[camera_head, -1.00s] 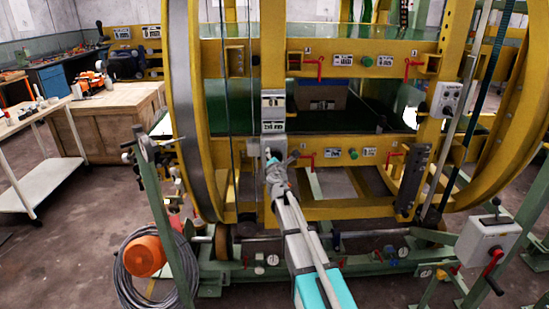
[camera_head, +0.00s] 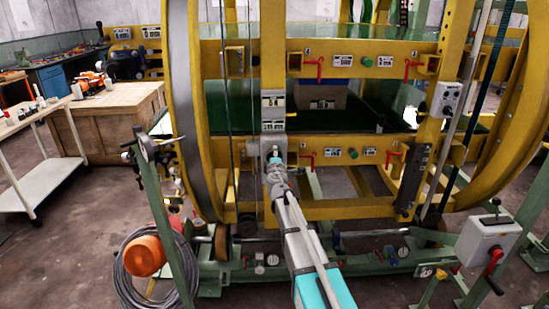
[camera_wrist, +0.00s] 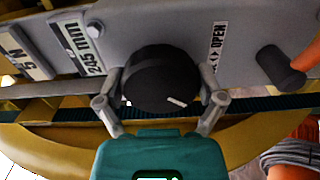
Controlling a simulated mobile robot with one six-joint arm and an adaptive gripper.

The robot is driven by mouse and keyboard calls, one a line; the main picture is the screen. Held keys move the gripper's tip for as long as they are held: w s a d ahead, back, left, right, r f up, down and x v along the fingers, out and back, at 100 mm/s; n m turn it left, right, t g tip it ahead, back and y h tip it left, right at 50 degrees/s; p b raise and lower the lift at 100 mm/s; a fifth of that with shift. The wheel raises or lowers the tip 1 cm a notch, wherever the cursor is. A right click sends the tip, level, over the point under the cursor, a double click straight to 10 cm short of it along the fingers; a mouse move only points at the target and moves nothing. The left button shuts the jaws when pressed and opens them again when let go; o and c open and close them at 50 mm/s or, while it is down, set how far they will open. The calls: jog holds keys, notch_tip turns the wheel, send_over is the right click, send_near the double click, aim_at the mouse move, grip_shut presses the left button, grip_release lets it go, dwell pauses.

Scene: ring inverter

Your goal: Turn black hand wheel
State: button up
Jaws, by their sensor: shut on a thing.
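The black hand wheel (camera_wrist: 158,80) is a round dark knob with a short white mark near its lower right rim. It sits on a grey panel in the wrist view. My gripper (camera_wrist: 162,88) has one finger on each side of the wheel and is shut on it. In the head view my gripper (camera_head: 275,163) is at the lower part of a grey panel (camera_head: 273,112) on the yellow frame. The wheel itself is too small and hidden to make out there.
A label reading OPEN with arrows (camera_wrist: 214,55) is right of the wheel, and a label reading 205 mm (camera_wrist: 82,47) is left. A black cylindrical handle (camera_wrist: 281,70) sticks out farther right. Red handles (camera_head: 306,157) are close right of my gripper.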

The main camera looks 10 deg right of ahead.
jog(key=shift+m, duration=0.5)
jog(key=o, duration=0.8)
jog(key=shift+o, duration=0.2)
jog(key=shift+s, duration=0.1)
jog(key=s+a, duration=0.1)
jog(key=s, duration=1)
jog(key=shift+s+a, duration=0.15)
jog(key=shift+s, duration=0.2)
